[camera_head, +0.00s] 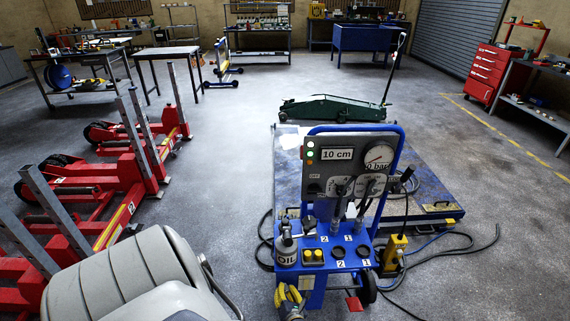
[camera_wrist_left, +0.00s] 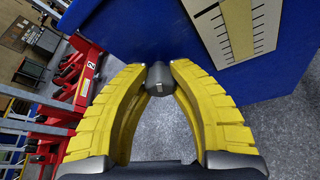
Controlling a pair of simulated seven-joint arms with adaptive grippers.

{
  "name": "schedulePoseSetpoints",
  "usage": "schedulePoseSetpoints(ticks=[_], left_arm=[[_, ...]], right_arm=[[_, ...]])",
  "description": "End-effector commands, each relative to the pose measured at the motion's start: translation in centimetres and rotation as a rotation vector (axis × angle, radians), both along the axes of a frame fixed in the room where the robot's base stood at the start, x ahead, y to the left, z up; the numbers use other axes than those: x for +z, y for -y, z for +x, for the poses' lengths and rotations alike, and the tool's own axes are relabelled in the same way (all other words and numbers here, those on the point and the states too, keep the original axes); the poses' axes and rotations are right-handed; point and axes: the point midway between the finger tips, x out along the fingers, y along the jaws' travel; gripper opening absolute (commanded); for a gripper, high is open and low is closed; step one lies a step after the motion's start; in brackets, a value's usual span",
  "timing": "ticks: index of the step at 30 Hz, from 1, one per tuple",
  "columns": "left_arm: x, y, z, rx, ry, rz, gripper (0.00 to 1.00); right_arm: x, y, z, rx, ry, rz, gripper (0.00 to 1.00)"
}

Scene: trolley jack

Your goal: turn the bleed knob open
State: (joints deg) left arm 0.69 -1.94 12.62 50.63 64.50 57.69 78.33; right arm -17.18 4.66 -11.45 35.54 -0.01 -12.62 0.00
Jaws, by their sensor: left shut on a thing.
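The bleed knob (camera_wrist_left: 160,79) is a small dark grey knob with a light mark, beside the blue side of the cart in the left wrist view. My left gripper (camera_wrist_left: 160,72) has its two yellow ribbed fingers closed around it. In the head view my left gripper (camera_head: 290,294) is low at the front left of the blue cart (camera_head: 316,288), and the knob cannot be made out there. The cart's grey panel (camera_head: 346,165) shows a "10 cm" display and a round gauge (camera_head: 379,157) with a "0 bar" label. My right gripper is not in view.
An oil bottle (camera_head: 286,245) and a yellow button box (camera_head: 313,256) are on the cart. A yellow unit (camera_head: 395,252) and black hoses lie to its right. A blue platform (camera_head: 425,190) and green trolley jack (camera_head: 335,109) are behind. Red lifts (camera_head: 125,175) stand left.

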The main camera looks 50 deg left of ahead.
Motion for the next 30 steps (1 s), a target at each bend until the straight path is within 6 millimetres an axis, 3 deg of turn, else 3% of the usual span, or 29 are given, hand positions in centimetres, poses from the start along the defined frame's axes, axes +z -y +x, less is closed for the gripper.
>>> schedulePoseSetpoints(ticks=[23,24,30], left_arm=[[0.1,-0.01,0.18,-0.001,-0.081,0.066,0.0],[0.1,-0.01,0.18,-0.001,-0.081,0.066,0.25],[0.06,-0.01,0.12,-0.001,-0.081,0.065,0.49]], right_arm=[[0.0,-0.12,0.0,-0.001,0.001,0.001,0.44],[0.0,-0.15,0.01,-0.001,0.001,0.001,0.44],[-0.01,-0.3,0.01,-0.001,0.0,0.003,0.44]])
